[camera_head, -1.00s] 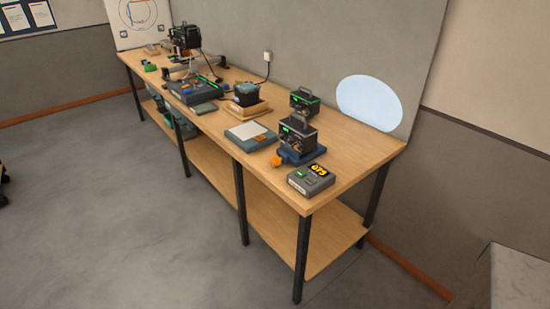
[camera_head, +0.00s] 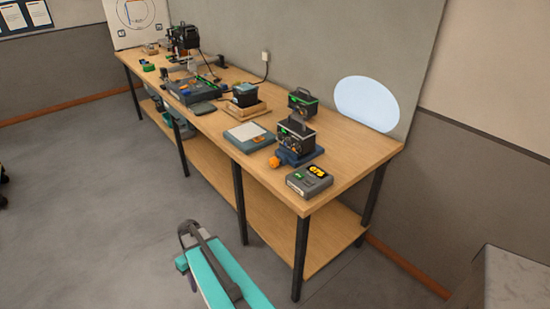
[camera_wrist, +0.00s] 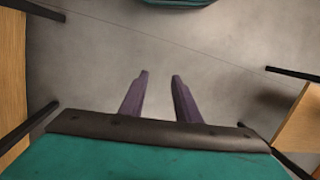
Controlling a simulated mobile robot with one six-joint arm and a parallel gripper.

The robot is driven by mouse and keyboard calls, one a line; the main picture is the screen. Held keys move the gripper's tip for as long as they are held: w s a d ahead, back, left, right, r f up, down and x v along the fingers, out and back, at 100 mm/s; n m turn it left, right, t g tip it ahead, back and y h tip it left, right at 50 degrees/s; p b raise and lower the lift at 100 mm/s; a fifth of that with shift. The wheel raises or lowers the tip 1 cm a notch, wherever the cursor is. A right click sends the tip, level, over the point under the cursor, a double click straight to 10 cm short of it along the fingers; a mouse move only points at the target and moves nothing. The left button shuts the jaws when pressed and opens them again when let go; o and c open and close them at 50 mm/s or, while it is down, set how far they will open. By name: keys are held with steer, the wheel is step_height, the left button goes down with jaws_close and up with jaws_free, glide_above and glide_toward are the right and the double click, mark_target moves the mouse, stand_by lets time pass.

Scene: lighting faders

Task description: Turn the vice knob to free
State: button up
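The vice is a blue base (camera_head: 303,158) near the front right end of the workbench, with an orange knob (camera_head: 274,162) on its left side. A black box with a handle (camera_head: 296,136) stands on or in the vice; I cannot tell how tightly it is held. The knob's setting is too small to read. My gripper (camera_wrist: 160,75) is open and empty in the wrist view, with two dark fingers apart over grey floor. In the head view my teal arm is low in front of the bench, well away from the vice; the fingertips are not clear there.
A second black box (camera_head: 303,102) stands behind the vice. A flat tray (camera_head: 249,136) lies to the left. The bench (camera_head: 355,150) has dark legs; floor in front is open.

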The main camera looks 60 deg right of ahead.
steer(key=w+d+r+t+p, duration=0.1)
steer(key=w+d+r, duration=0.1)
steer(key=d+r, duration=0.4)
steer(key=w+d+r+t, duration=0.15)
steer(key=d+r, duration=0.25)
steer(key=d, duration=0.5)
steer(key=m+t+h+p, duration=0.2)
steer(key=t+h, duration=0.1)
glide_toward(274, 159)
steer(key=v, duration=0.4)
steer(key=shift+s+a+f, duration=0.15)
steer(key=shift+f, duration=0.1)
steer(key=shift+f, duration=0.1)
steer(key=shift+d+p+x, duration=0.2)
steer(key=shift+p+x, duration=2.35)
steer(key=shift+x, duration=4.25)
